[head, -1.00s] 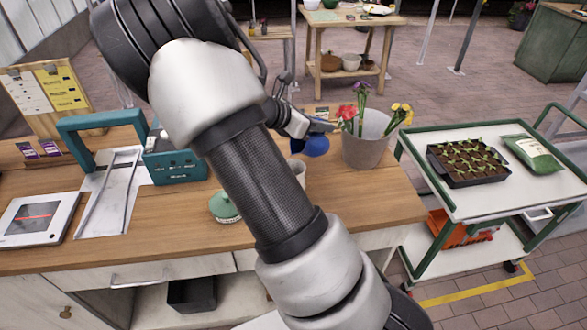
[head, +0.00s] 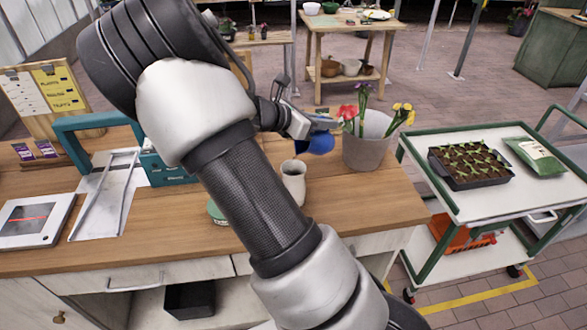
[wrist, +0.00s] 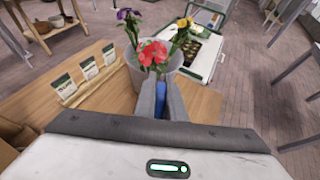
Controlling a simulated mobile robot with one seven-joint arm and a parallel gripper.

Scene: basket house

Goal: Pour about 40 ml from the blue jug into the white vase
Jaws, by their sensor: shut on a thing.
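The blue jug (head: 320,144) is at my gripper (head: 312,126), above the bench and in front of the grey flower bucket in the head view. In the wrist view a small strip of blue jug (wrist: 161,100) shows between the fingers of my gripper (wrist: 160,92), which are shut on it. Most of the jug is hidden, and I cannot tell its tilt exactly. The white vase (head: 294,180) stands upright on the wooden bench, below and left of the jug. My arm covers part of its left side. The two are apart.
A grey bucket of flowers (head: 367,148) stands close right of the jug. A green-lidded pot (head: 216,212) is partly behind my arm. A teal frame (head: 170,168) and a white scale (head: 35,220) are at left. A trolley (head: 480,205) stands right of the bench.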

